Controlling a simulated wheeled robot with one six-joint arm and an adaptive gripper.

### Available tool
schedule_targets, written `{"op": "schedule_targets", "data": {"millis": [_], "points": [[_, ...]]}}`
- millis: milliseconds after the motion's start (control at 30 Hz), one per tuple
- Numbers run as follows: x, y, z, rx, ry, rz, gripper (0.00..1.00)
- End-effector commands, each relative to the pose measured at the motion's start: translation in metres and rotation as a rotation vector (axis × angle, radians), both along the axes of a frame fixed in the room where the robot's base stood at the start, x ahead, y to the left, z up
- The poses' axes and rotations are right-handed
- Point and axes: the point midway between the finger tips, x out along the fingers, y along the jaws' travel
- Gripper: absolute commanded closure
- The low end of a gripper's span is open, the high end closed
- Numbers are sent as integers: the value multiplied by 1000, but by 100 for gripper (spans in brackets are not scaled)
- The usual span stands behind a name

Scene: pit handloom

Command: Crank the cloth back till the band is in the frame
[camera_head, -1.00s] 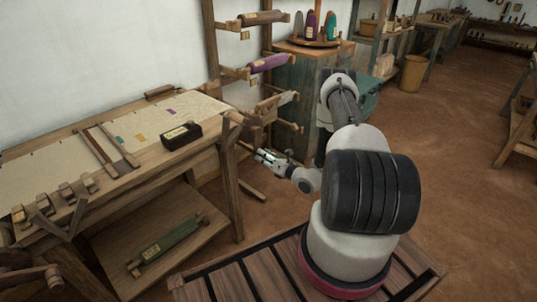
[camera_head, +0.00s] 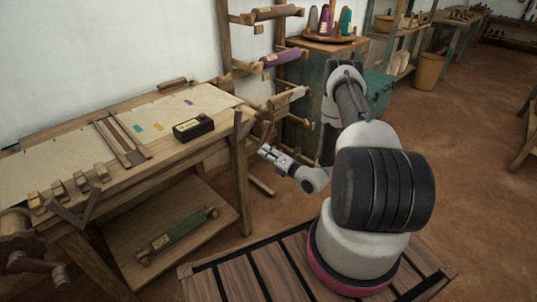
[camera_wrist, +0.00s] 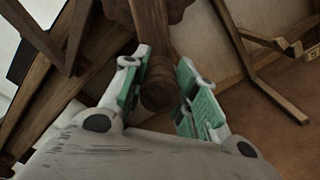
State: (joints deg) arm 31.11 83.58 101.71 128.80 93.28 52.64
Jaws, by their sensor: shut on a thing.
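A cream cloth (camera_head: 62,152) lies along the loom's top, with a teal patch (camera_head: 137,128), a yellow patch (camera_head: 158,127) and a purple patch (camera_head: 189,102). A wooden frame (camera_head: 122,143) of two dark bars lies across it, left of these patches. My gripper (camera_head: 266,151) is at the loom's right end, by the crank. In the wrist view, my gripper's green-padded fingers (camera_wrist: 158,92) are shut on the round wooden crank handle (camera_wrist: 158,94). The handle's grip is partly hidden in the head view. Which patch is the band, I cannot tell.
A black box (camera_head: 193,127) with a label stands on the loom's front edge. A green roll (camera_head: 178,234) lies on the lower shelf. A rack with rolls, including a purple one (camera_head: 281,57), stands behind my arm. Open floor (camera_head: 465,170) is at the right.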

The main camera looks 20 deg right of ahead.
Motion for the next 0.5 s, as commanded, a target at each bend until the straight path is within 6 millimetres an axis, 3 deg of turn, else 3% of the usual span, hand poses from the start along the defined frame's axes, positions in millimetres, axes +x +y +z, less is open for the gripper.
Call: {"op": "schedule_targets", "data": {"millis": [233, 267, 300, 367, 500], "points": [[0, -1, 1, 0, -2, -1, 100], [0, -1, 1, 0, -2, -1, 70], [0, -1, 1, 0, -2, -1, 62], [0, -1, 1, 0, -2, -1, 52], [-2, -2, 0, 0, -2, -3, 50]]}}
